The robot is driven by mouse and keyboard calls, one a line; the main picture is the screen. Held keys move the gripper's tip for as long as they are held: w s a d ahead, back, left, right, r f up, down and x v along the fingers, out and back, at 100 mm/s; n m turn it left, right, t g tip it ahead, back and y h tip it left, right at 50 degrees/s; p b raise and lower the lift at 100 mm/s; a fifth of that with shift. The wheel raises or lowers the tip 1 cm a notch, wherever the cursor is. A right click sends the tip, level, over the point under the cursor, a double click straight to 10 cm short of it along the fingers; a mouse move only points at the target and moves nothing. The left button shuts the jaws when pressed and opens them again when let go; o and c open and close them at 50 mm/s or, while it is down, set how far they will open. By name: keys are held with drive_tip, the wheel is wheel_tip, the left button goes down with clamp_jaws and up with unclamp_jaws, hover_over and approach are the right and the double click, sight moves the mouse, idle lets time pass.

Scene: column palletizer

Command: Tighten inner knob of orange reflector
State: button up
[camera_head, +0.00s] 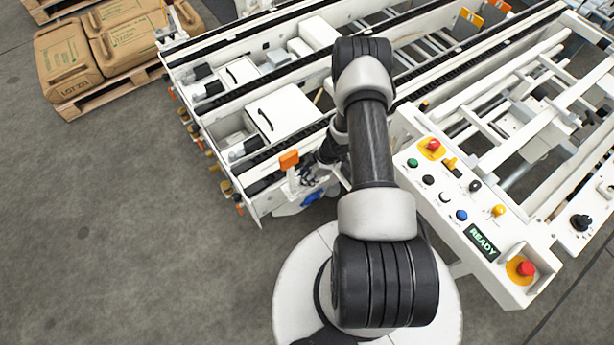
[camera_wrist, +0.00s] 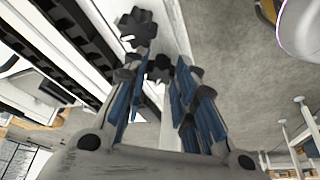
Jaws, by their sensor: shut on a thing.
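The orange reflector (camera_head: 289,160) stands on a white post at the near edge of the conveyor frame in the head view. My gripper (camera_head: 318,172) is just right of it, partly hidden under my arm. In the wrist view my gripper (camera_wrist: 158,78) has its blue-padded fingers on both sides of a black lobed knob (camera_wrist: 160,67) and is shut on it. A second black lobed knob (camera_wrist: 137,27) sits farther up the white rail, clear of the fingers. The reflector's orange face is not clearly seen in the wrist view.
A white control panel (camera_head: 449,195) with buttons and a READY display stands right of my arm. The conveyor frame (camera_head: 262,190) fills the area beyond the gripper. Brown sacks (camera_head: 65,62) lie on a pallet at upper left. The grey floor at left is clear.

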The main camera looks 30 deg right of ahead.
drive_tip(key=o, duration=1.1)
drive_tip(key=shift+c, duration=0.2)
drive_tip(key=v, duration=1.2)
drive_tip(key=shift+a, duration=0.1)
